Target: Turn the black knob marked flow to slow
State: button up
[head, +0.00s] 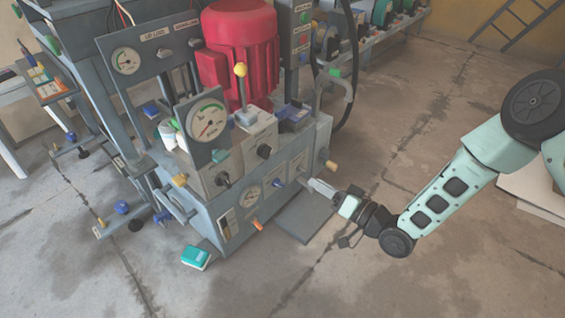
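The press unit is a grey-blue block with valves and dials. One black knob (264,152) sits on a pale valve block on its top. Another black knob (223,180) sits on a second pale block to the left and lower. The markings beside both are too small to read, so I cannot tell which is flow. My gripper (312,184) comes in from the right, close to the front face of the unit, right of and below both knobs. It appears apart from both. Its fingers are too small to tell open from shut.
A yellow-topped lever (241,72) stands up behind the knobs, before a red motor (240,40). A blue knob (278,183), an orange handle (257,224) and a tan knob (331,166) stick out near my gripper. A teal box (195,257) lies on the floor. The right floor is mostly clear.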

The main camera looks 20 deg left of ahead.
aim_at(270, 153)
jog(key=b+x, duration=0.5)
jog(key=x, duration=0.9)
jog(key=shift+w+a, duration=0.15)
jog(key=shift+a, duration=0.1)
jog(key=shift+x, duration=0.8)
jog(key=shift+r, duration=0.1)
grip_shut()
